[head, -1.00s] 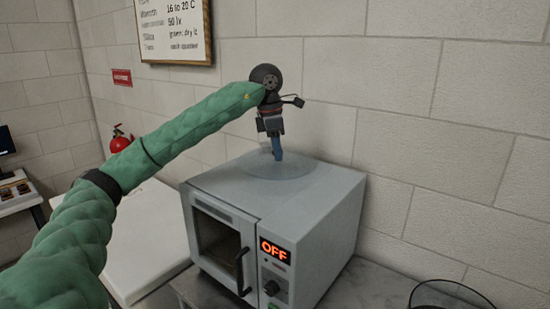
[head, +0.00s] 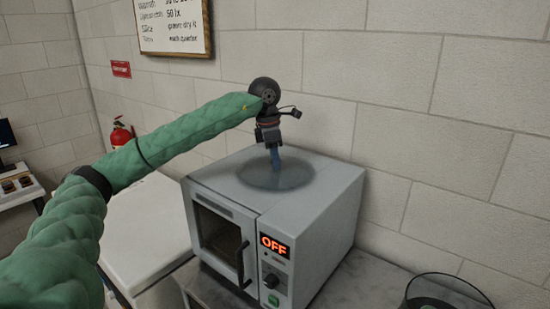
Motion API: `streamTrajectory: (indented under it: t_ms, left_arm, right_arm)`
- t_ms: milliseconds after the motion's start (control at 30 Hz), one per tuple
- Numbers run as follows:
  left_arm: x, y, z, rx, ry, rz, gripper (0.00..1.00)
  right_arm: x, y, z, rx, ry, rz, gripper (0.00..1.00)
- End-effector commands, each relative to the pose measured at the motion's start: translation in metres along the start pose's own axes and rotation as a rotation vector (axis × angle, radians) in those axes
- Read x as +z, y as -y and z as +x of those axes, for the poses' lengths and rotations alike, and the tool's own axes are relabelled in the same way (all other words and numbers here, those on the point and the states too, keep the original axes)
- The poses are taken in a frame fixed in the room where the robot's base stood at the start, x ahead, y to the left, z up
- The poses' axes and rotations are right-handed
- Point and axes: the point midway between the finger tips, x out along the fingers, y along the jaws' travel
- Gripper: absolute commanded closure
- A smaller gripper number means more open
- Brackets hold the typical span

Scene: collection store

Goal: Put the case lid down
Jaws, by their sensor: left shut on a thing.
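The case lid (head: 252,180) is a clear, round disc over the top of a grey oven-like cabinet (head: 330,206). My left gripper (head: 274,150) points straight down above the middle of the disc and is shut on the lid's upright blue part. The disc looks level and very close to the cabinet top; I cannot tell whether it touches. The fingertips are small and partly lost against the blue part. My right gripper is not in view.
The cabinet shows a lit OFF display (head: 273,245) and a dark door handle. A round, clear-walled thing with a dark rim (head: 450,275) is cut off at the lower right on the grey counter (head: 375,285). A white surface (head: 145,230) lies left, and the wall stands close behind.

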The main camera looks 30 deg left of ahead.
Motion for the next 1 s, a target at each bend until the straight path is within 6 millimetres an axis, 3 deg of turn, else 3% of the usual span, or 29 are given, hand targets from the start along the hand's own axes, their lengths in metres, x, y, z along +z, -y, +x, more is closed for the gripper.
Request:
streamTrajectory:
  t_ms: [67, 100, 200, 667, 733, 800, 1000]
  left_arm:
    - [0.0, 0.0, 0.002, 0.0, 0.0, 0.0, 1.0]
    - [0.0, 0.0, 0.001, 0.0, 0.0, 0.0, 0.66]
    - [0.0, 0.0, 0.001, 0.0, 0.0, 0.0, 0.5]
    - [0.0, 0.0, -0.003, 0.001, 0.001, 0.0, 0.5]
    - [0.001, 0.0, -0.009, 0.001, 0.002, 0.0, 0.5]
    - [0.001, 0.0, -0.017, 0.001, 0.002, 0.001, 0.5]
    - [0.001, 0.0, -0.048, 0.002, 0.003, 0.001, 0.5]
  right_arm:
    - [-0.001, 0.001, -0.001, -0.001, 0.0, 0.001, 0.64]
    - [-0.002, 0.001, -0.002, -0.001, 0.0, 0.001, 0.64]
    - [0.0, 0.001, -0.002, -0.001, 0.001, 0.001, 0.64]
    - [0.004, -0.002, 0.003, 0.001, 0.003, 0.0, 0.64]
    - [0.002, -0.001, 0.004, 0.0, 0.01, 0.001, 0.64]
    - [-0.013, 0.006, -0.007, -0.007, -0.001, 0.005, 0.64]
    - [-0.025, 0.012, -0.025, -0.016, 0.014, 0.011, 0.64]
